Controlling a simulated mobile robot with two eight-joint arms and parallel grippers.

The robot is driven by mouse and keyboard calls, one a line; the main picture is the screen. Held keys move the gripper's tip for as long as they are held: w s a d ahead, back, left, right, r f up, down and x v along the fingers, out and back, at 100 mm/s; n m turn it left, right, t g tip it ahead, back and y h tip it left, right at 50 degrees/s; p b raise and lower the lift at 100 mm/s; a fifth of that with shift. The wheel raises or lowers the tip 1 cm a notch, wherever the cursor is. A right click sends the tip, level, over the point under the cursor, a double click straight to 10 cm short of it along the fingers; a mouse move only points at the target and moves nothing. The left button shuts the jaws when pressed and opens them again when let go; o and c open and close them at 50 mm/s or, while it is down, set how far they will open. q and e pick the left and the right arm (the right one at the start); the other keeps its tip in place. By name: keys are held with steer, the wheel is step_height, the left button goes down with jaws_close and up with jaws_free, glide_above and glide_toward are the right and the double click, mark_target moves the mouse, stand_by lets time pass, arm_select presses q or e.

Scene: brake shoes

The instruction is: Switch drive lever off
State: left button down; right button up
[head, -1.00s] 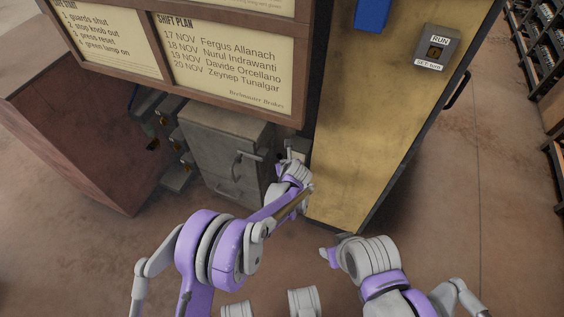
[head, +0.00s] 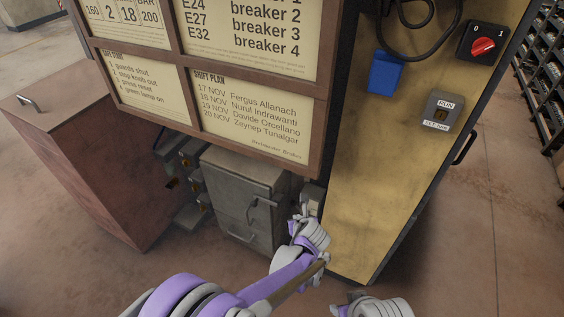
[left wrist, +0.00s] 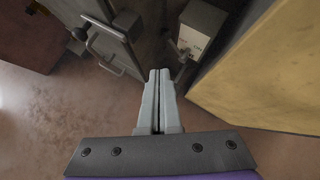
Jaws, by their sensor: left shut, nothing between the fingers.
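A small grey box with a white label (left wrist: 193,42) is in the left wrist view, between the grey cabinet and the yellow panel. A short grey lever (left wrist: 182,70) appears at its lower left; its exact position is hard to tell. In the head view the box (head: 312,196) is partly hidden behind my left gripper (head: 300,222). In the left wrist view my left gripper (left wrist: 158,75) is shut and empty, its tips below and left of the box, with no clear contact. Part of my right arm shows at the bottom of the head view; its fingers are not clear.
A yellow cabinet (head: 375,190) stands right of my left gripper. It carries a red rotary switch (head: 483,46), a RUN key box (head: 441,111) and a blue box (head: 385,72). A grey cabinet (head: 243,185) with handles stands left, below the sign board (head: 250,125). Open floor lies right.

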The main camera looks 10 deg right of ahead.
arm_select(q)
steer(key=shift+a, duration=0.1)
steer(key=s+a+r+n+g, duration=0.1)
steer(key=s+a+r+n, duration=0.25)
steer(key=a+n, duration=0.3)
steer(key=s+a+r+n+g+y, duration=0.1)
steer(key=s+a+r+n, duration=0.25)
steer(key=a+n, duration=0.35)
steer(key=s+a+r+n+g, duration=0.1)
steer(key=s+a+r+n, duration=0.2)
steer(key=s+a+n, duration=0.35)
steer(key=s+a+n+g+h, duration=0.1)
steer(key=s+a+n, duration=0.4)
steer(key=s+n, duration=0.25)
steer(key=s+a+n, duration=0.5)
steer(key=s+n, duration=0.2)
steer(key=s, duration=0.2)
step_height(320, 180, up, 24)
steer(key=n+p, duration=0.1)
steer(key=p, duration=2)
steer(key=shift+w+d+r+t+p, duration=0.15)
steer(key=shift+w+t+p, duration=0.15)
steer(key=shift+p, duration=0.1)
arm_select(e)
step_height(320, 180, up, 25)
steer(key=w+t, duration=0.1)
steer(key=shift+w, duration=0.15)
